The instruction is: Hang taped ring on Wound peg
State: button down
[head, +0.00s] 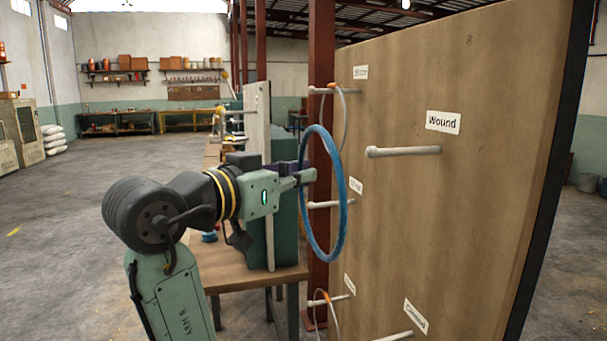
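My gripper (306,175) is shut on the left side of a large blue ring (343,220), which hangs upright in front of the board. No tape can be made out on this ring. The Wound peg (405,152) is a pale rod sticking out to the left from the wooden board (480,220). Its label (443,122) reads "Wound" above it, and nothing hangs on it. The peg's rounded tip is just right of the ring's right edge in the head view; the depth between them is hard to judge.
A middle-left peg (347,203) shows through the blue ring. A lower-left peg (340,298) also has a ring. A wooden table (235,275) stands below my arm.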

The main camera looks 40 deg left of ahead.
jog(key=w+d+f, duration=0.1)
jog(key=w+d, duration=0.6)
jog(key=w, duration=0.2)
jog(key=shift+w+d+f+b, duration=0.35)
jog(key=shift+w+f+b, duration=0.05)
dwell(0.6)
dwell(0.4)
jog(key=c, duration=1.7)
grip_release()
